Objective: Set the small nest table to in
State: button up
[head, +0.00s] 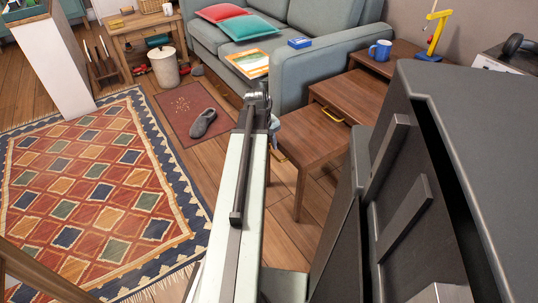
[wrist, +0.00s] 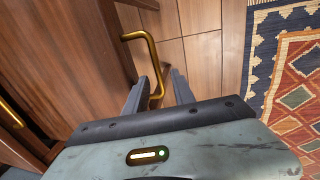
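The small nest table (head: 308,138) is brown wood and stands out in front of the middle nest table (head: 342,94), which stands out from the largest one (head: 408,58). In the wrist view a bent brass handle (wrist: 153,56) stands out from a wooden panel (wrist: 75,50), apparently the small table's. My gripper (wrist: 158,82) is open, with one finger on each side of the handle's lower part. Gaps show between the handle and both fingers. In the head view my gripper (head: 265,108) is beside the small table's left edge; its fingertips are not clear there.
A grey sofa (head: 300,72) stands behind the tables. A grey slipper (head: 203,122) lies on a red mat (head: 182,103). A patterned rug (head: 95,190) covers the left floor. Another brass handle (wrist: 10,115) shows left.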

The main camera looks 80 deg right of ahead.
grip_shut()
dwell(1.4)
